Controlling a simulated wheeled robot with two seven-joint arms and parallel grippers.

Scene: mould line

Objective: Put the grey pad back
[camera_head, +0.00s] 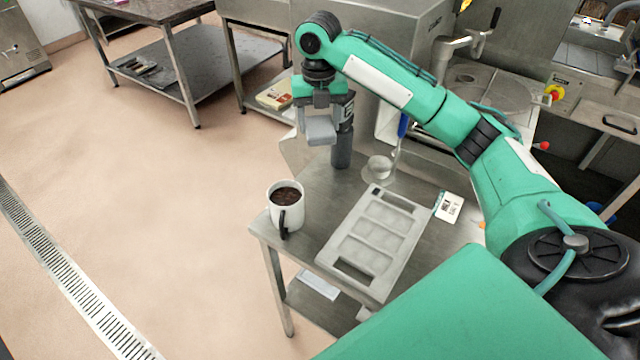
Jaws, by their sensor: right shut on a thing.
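The grey pad (320,131) is a pale grey block in the jaws of my right gripper (322,110). The gripper is shut on it and holds it above the far left part of the steel table. A pale grey tray (408,212) with several recesses lies flat on the table, nearer to me and to the right of the gripper. Dark slots show at its two ends. The pad is apart from the tray. My left gripper is out of view.
A white mug (287,217) of dark liquid stands near the table's left edge. A dark grey cylinder (342,152) stands close by the gripper, with a small clear dish (379,170) to its right. A white card (449,207) lies right of the tray. A sink unit stands behind.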

